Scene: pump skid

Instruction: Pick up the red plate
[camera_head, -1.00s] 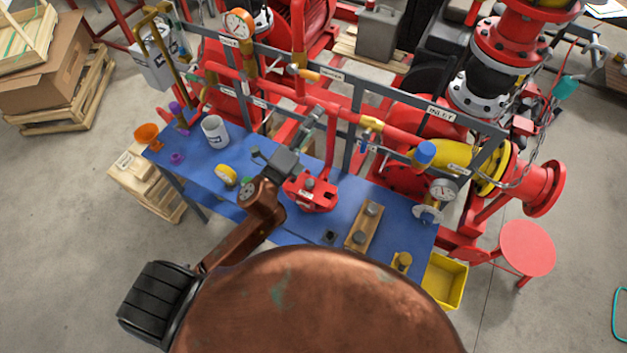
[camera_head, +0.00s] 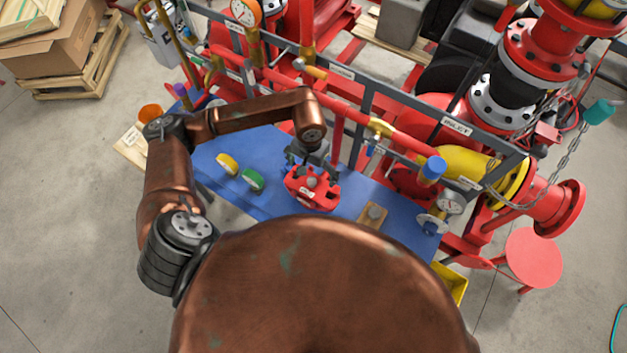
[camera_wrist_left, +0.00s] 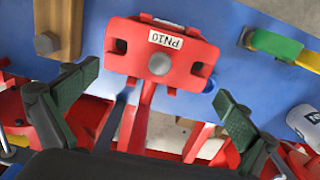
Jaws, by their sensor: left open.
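The red plate (camera_head: 311,190) lies on the blue bench, with a white label and a grey round knob or bolt head in its middle. It shows large in the left wrist view (camera_wrist_left: 190,67), with dark openings near its ends. My left gripper (camera_head: 312,160) is at the plate's far side, above the bench in the head view. In the left wrist view the open fingers (camera_wrist_left: 155,88) are spread wide, with the plate ahead between them. No contact with the plate shows. My right gripper is not in view.
Red pipes and a grey frame (camera_head: 440,122) rise behind the bench, close to my left arm.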

